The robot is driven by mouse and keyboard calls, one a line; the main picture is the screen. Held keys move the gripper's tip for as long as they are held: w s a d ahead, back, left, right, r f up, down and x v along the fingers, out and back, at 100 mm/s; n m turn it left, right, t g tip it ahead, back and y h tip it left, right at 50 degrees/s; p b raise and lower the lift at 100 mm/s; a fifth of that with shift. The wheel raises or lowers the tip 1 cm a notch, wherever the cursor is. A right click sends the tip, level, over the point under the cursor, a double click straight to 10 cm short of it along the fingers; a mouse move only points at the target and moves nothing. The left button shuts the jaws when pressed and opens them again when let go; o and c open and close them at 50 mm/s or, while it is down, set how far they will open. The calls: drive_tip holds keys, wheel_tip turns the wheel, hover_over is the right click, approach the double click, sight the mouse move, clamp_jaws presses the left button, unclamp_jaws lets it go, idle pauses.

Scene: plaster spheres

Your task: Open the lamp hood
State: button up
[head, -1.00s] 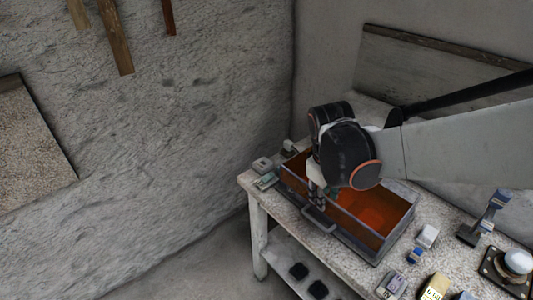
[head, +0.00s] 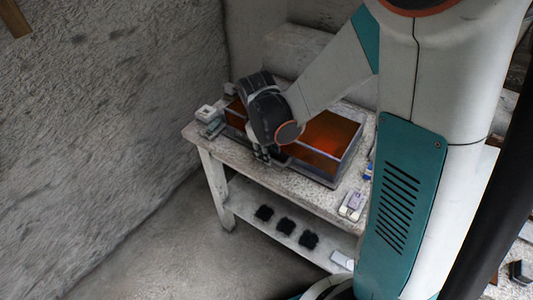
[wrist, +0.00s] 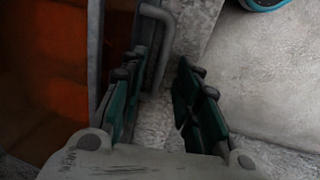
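The lamp hood is a grey-framed box (head: 318,172) with orange inner faces, on the worktable. It also shows in the wrist view (wrist: 50,70) at the left. Its grey bar handle (wrist: 167,50) stands out from the front wall. My gripper (wrist: 160,68) is open, with one pair of green-padded fingers on each side of the handle. The handle lies nearer the left fingers; whether it touches them I cannot tell. In the head view my gripper (head: 268,153) is at the hood's front, and my wrist hides the handle and part of the box.
The pale worktable (head: 208,147) stands near the rough wall. Small blocks (head: 208,115) lie left of the hood, and a small grey device (head: 352,205) lies to its right. Several dark pieces (head: 285,226) sit on the lower shelf. The floor in front is clear.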

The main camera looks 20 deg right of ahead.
drive_tip(key=shift+w+d+f, duration=0.1)
drive_tip(key=shift+d+f, duration=0.05)
drive_tip(key=shift+f, duration=0.8)
clamp_jaws()
drive_tip(key=shift+r, duration=0.1)
